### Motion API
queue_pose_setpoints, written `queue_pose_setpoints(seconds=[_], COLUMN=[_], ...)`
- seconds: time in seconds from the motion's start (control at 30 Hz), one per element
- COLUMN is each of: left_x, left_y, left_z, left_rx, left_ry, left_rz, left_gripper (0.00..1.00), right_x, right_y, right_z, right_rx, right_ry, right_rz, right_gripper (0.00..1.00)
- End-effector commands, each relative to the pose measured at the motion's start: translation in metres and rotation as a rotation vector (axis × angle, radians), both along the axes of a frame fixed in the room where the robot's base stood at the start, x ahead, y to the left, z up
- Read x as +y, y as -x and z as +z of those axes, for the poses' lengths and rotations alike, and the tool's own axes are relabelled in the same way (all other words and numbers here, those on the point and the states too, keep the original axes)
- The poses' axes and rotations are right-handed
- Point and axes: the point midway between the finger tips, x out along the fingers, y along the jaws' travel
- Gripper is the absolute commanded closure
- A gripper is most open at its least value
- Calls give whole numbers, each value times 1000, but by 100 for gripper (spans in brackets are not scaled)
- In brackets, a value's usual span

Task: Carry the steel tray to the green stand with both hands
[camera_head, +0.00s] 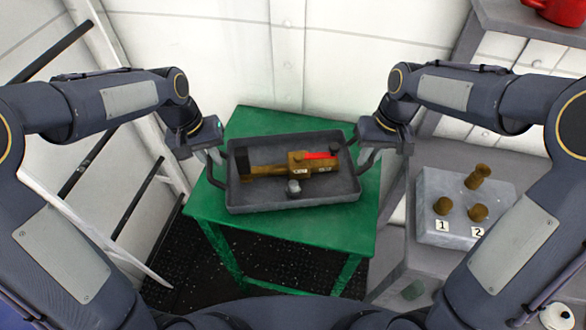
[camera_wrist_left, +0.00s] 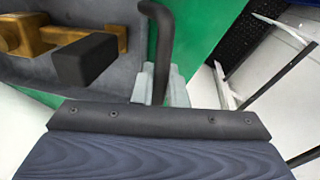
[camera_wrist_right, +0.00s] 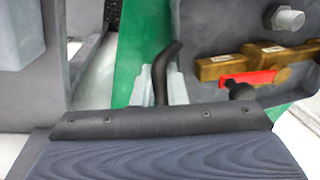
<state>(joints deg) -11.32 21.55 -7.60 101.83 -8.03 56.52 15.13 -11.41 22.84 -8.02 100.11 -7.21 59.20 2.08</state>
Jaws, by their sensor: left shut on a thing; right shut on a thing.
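The steel tray (camera_head: 245,205) is a grey, shallow rectangular tray with a dark handle at each end. It is over the top of the green stand (camera_head: 330,232); I cannot tell whether it touches it. In it lie a brass valve-like piece (camera_head: 270,170) with a black end and a red lever (camera_head: 318,156), and a grey bolt-like piece (camera_head: 293,187). My left gripper (camera_head: 217,162) is shut on the left handle, which shows in the left wrist view (camera_wrist_left: 160,50). My right gripper (camera_head: 368,160) is shut on the right handle, seen in the right wrist view (camera_wrist_right: 162,70).
A grey block (camera_head: 430,200) with several brass fittings and labels 1 and 2 sits on a grey surface to the right. A red pot (camera_head: 560,10) stands on a shelf at top right. A black railing (camera_head: 80,170) is at the left. White walls are behind the stand.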

Motion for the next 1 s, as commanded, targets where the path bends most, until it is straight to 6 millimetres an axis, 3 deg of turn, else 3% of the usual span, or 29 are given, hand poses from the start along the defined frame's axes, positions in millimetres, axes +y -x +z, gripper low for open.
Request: queue_pose_setpoints(seconds=[0.1,0.13,0.3,0.67,1.0], left_x=[1,1,1,1,14], left_y=[-1,0,0,-1,0], left_z=[-11,-11,-8,-2,62], left_rx=[-2,0,0,-3,-6], left_ry=[-1,-2,-1,1,0], left_rz=[1,2,1,1,1], left_gripper=[100,86,66,66,66], right_x=[-1,-1,-1,0,0], right_y=[-1,0,0,0,0], right_z=[-11,-11,-8,-8,-8], right_rx=[-2,0,0,0,0], right_ry=[2,2,1,0,0], right_rz=[-1,-2,-1,0,0], right_gripper=[100,87,66,66,66])
